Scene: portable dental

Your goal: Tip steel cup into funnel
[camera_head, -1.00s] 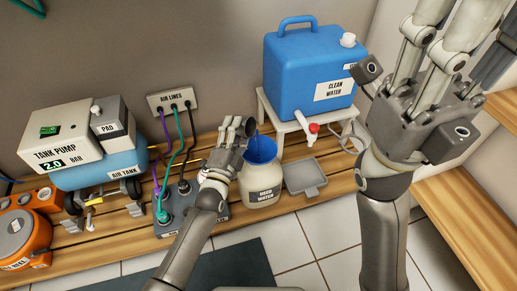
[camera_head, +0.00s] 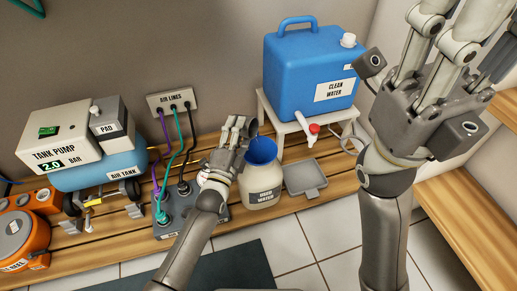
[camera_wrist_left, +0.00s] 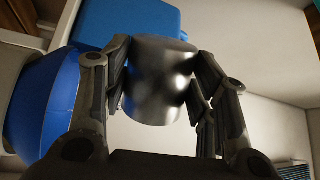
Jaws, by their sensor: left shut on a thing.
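My left gripper (camera_head: 243,128) is shut on the steel cup (camera_wrist_left: 158,85), which fills the middle of the left wrist view between the fingers. In the head view the cup is mostly hidden by the fingers and looks tilted toward the funnel. The blue funnel (camera_head: 262,150) sits in the mouth of the cream jug labelled for used water (camera_head: 264,184). The cup is just above the funnel's back left rim. A bluish streak shows below the cup at the funnel. The funnel also shows in the left wrist view (camera_wrist_left: 40,110). My right gripper (camera_head: 427,100) is raised at the right with its fingers spread, empty.
A blue clean water tank (camera_head: 295,75) with a red-tipped tap stands on a white stand behind the jug. A grey tray (camera_head: 305,176) lies right of the jug. Air hoses and a grey connector box (camera_head: 178,212) stand left of it, close to my left forearm.

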